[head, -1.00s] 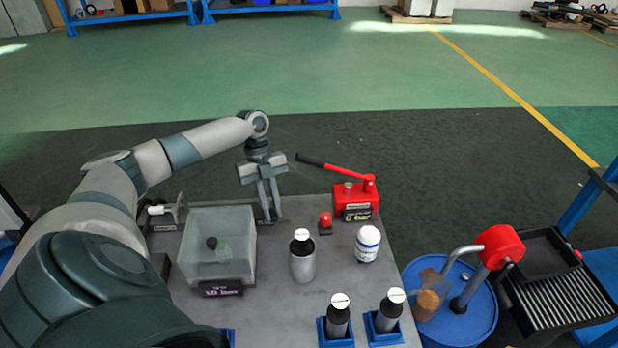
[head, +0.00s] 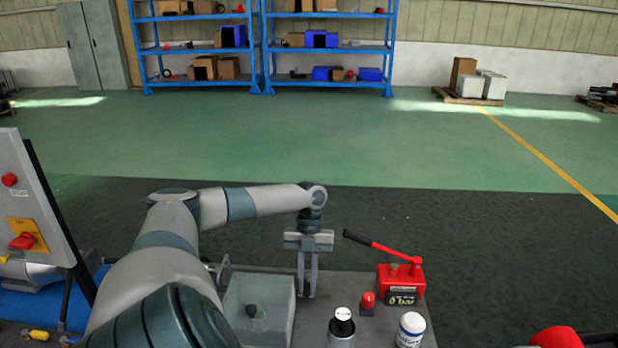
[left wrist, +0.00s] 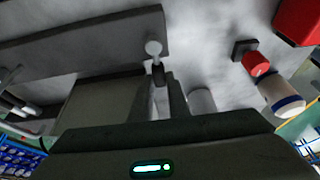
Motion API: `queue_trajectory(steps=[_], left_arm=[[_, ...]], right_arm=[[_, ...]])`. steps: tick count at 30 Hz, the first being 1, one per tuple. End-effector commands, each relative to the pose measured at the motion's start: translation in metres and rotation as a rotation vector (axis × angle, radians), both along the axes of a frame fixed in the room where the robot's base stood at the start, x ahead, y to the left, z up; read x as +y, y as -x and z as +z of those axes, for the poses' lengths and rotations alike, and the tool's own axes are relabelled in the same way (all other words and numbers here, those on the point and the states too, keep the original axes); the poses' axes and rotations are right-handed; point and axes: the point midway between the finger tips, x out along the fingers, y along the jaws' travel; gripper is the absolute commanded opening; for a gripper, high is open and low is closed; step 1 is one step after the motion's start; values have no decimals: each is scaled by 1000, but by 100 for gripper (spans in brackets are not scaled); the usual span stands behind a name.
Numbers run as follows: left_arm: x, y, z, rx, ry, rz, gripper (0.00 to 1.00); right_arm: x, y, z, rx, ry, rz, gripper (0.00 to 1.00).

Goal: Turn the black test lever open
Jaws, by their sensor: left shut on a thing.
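My left gripper (head: 307,293) points down at the back of the table, just right of the clear box and left of the red hand pump. In the left wrist view, the black test lever (left wrist: 158,74) shows as a short dark handle below a pale round pivot (left wrist: 153,48). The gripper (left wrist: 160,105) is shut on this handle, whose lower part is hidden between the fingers. In the head view the fingers hide the lever. My right gripper is not in view.
The red pump (head: 399,283) has a black-gripped handle reaching left toward my gripper. A red button (head: 367,300), a black-topped bottle (head: 342,325) and a white jar (head: 411,329) stand near. The clear box (head: 260,310) is close left. A control panel (head: 35,200) stands far left.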

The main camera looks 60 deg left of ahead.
Motion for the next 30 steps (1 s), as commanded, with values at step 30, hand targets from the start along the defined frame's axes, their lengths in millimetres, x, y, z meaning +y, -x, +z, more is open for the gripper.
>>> queue_trajectory(steps=[30], left_arm=[[18, -15, 50, -5, -2, 1, 34]], right_arm=[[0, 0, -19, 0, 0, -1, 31]])
